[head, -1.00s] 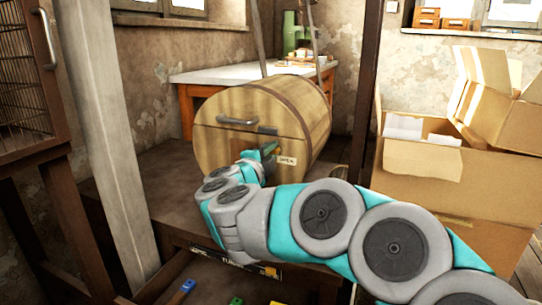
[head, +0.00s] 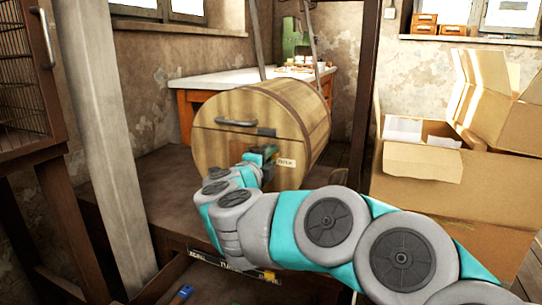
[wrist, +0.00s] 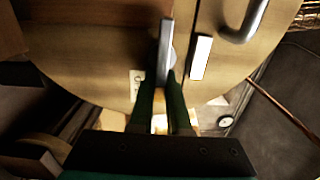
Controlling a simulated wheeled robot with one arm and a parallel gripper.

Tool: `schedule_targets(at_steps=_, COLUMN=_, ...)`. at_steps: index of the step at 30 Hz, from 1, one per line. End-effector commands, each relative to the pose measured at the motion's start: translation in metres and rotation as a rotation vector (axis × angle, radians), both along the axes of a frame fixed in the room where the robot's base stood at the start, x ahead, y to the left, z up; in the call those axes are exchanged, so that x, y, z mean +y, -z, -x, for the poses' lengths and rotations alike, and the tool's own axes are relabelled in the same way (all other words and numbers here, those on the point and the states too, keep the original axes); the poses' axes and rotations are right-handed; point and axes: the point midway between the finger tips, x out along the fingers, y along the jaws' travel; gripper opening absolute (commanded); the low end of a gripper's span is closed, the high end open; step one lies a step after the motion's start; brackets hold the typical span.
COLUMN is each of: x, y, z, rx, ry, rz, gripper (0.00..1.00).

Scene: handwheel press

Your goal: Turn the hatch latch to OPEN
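A wooden drum (head: 225,150) lies on its side on a dark wooden platform, its round hatch face turned toward me. A pale label (head: 286,162) sits on the face's right side; its lettering is too small to read surely. My gripper (head: 268,153) is at the face, just left of the label. In the wrist view, a grey latch lever (wrist: 165,42) stands upright in the picture. The dark green fingers of my gripper (wrist: 163,80) are close on both sides of its lower end and appear shut on it. The latch pivot is partly hidden by the lever and fingers.
A curved metal handle (head: 236,123) is fixed to the drum face. Open cardboard boxes (head: 415,165) stand at the right. A pale post (head: 105,150) and a wire cage (head: 20,85) are at the left. A white-topped bench (head: 215,77) stands behind.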

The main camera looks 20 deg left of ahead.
Motion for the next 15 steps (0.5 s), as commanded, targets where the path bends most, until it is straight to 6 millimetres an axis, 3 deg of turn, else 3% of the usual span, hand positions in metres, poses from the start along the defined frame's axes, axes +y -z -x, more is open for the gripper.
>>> schedule_targets(at_steps=1, x=0.0001, y=-0.0009, z=0.0001, rx=-0.002, ry=-0.001, rz=-0.001, gripper=0.19)
schedule_targets(at_steps=8, x=0.0001, y=-0.0006, z=0.0001, rx=-0.001, ry=0.000, rz=0.000, gripper=0.45)
schedule_targets(at_steps=15, x=0.0002, y=-0.0004, z=0.0003, rx=-0.001, ry=-0.001, rz=0.000, gripper=0.45)
